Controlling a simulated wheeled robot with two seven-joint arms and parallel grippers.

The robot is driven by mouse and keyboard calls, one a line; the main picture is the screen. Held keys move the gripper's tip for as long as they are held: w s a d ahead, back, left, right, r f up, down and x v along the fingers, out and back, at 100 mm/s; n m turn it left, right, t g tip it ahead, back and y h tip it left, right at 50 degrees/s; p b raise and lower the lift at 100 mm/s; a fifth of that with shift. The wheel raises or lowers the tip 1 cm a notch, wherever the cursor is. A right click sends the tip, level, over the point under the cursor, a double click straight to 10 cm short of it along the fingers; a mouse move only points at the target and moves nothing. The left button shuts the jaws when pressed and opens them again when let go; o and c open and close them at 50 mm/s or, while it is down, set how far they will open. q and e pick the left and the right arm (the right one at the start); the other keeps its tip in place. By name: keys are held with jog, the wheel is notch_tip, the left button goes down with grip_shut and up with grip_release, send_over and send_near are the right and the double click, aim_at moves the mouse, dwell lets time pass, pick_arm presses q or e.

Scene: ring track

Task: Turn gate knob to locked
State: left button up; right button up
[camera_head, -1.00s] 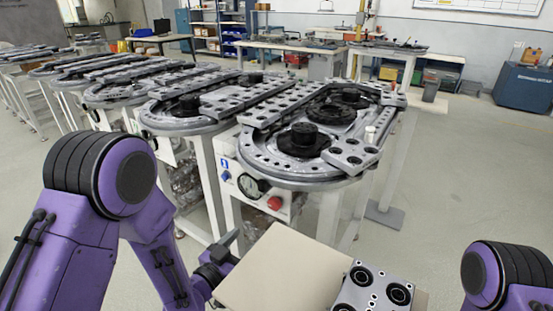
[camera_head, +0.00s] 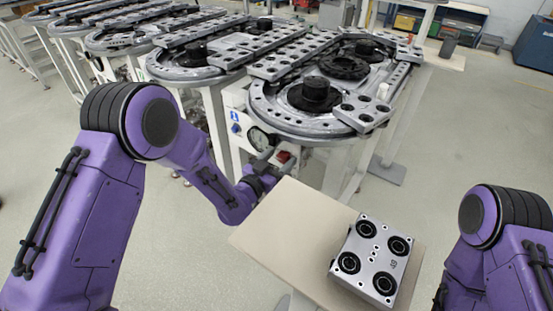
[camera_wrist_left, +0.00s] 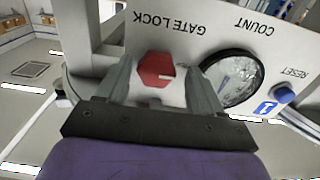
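The gate knob (camera_wrist_left: 155,77) is a red hexagonal knob with a short white mark pointing right in the left wrist view. It sits on the white panel (camera_wrist_left: 205,45) under the upside-down words GATE LOCK. It also shows as a small red knob (camera_head: 283,156) in the head view. My left gripper (camera_head: 266,166) is in front of the panel. In the wrist view its two grey fingers are apart, one on each side of the knob, with gaps showing.
A round gauge (camera_wrist_left: 230,78) and a blue RESET button (camera_wrist_left: 284,94) are beside the knob on the panel. The ring track (camera_head: 300,120) stands above it. A beige table (camera_head: 290,215) with a metal block (camera_head: 372,260) is close to my left gripper.

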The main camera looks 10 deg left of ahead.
pick_arm(q)
jog(key=shift+d, duration=0.2)
jog(key=c, duration=1)
jog(key=shift+n, duration=0.3)
jog(key=n, duration=0.3)
jog(key=shift+a+n, duration=0.1)
jog(key=shift+n, duration=0.3)
jog(key=n, duration=0.4)
jog(key=shift+a, duration=0.1)
jog(key=n, duration=0.5)
jog(key=shift+f, duration=0.15)
jog(key=shift+n+b, duration=0.5)
jog(key=shift+n, duration=1.7)
